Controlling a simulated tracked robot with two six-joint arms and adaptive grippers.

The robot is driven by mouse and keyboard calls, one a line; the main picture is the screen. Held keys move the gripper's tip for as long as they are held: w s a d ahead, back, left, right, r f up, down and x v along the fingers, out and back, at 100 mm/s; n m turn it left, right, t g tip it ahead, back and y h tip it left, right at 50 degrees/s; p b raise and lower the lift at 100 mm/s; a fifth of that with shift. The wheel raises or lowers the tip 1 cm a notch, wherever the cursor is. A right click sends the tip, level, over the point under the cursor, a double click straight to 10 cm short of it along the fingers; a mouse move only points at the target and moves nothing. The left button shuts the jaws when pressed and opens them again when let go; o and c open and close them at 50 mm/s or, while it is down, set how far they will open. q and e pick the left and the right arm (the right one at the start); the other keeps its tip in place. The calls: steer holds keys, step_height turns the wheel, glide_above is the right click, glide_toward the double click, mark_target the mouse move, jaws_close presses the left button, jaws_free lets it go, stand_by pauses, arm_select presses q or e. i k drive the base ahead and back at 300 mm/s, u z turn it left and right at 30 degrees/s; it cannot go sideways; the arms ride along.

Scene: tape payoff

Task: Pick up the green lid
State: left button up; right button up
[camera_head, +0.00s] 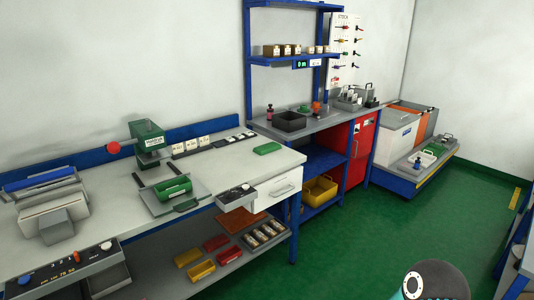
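A flat green piece that looks like the green lid (267,148) lies on the grey-white bench top near its right end, with clear surface around it. A second green part, a box-like green piece (173,188), sits in a fixture in front of the green press (148,139). Neither gripper is in view. Only a dark rounded part of my own arm shows at the bottom right edge, far from the green lid.
The bench (222,168) runs along the wall. A row of labelled cards (192,144) lies behind. A blue shelf rack (318,159) stands to the right. The green floor (370,225) in front is clear.

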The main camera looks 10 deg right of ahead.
mark_target(268, 148)
steer(key=z, duration=0.4)
steer(key=i, duration=0.85)
steer(key=z, duration=0.65)
steer(key=i, duration=1.3)
steer(key=u, duration=0.4)
